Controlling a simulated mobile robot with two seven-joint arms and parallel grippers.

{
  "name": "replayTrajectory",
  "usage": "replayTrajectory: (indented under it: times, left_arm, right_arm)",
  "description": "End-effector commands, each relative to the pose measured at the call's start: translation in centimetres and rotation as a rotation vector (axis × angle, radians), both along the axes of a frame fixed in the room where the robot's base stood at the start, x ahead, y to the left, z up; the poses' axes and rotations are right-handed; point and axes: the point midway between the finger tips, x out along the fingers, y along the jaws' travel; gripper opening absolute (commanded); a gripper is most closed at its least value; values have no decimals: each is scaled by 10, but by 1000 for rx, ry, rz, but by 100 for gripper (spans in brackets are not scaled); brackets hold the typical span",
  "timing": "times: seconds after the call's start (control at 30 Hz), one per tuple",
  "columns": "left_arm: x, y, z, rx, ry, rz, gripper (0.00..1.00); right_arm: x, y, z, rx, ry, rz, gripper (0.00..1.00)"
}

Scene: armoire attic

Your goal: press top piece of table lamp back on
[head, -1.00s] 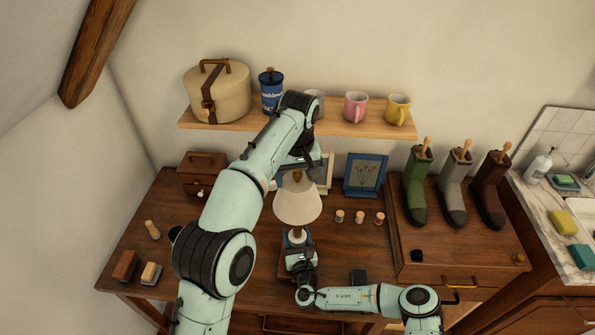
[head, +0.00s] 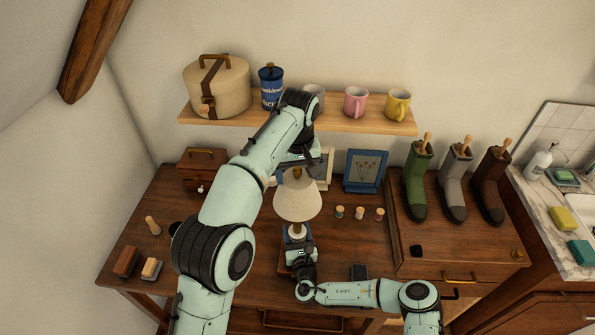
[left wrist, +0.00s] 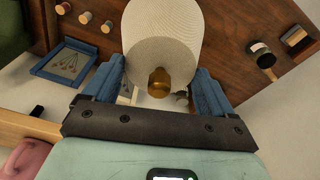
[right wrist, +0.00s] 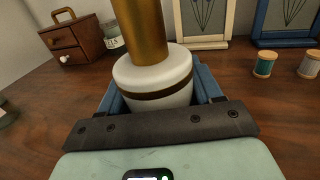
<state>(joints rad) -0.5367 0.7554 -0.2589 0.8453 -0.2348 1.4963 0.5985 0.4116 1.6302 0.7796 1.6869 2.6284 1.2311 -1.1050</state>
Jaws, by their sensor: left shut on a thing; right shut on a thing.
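The table lamp stands upright on the wooden table, with a cream shade (head: 298,203) above a white base (right wrist: 155,80) with a brown band and a brass stem (right wrist: 143,32). My left gripper (head: 298,164) is shut on the shade's upper part from above. In the left wrist view its blue fingers flank the shade (left wrist: 163,35) and brass finial (left wrist: 159,82). My right gripper (right wrist: 158,88) is shut on the white base, low on the near side. The joint between shade and stem is hidden under the shade, so I cannot tell whether they are fully joined.
Picture frames (head: 365,170) stand behind the lamp. Several thread spools (head: 359,212) lie to its right and a wooden box (head: 203,170) to its back left. A shelf (head: 350,126) with mugs hangs above. Boots (head: 455,183) stand at right.

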Motion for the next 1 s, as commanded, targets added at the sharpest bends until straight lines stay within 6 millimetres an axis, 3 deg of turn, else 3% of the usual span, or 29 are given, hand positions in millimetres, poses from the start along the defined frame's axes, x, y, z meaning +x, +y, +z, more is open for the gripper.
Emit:
replayTrajectory:
  times: [1.0]
  left_arm:
    - [0,0,-15,-1,-1,0,31]
  right_arm:
    - [0,0,2,1,-3,0,40]
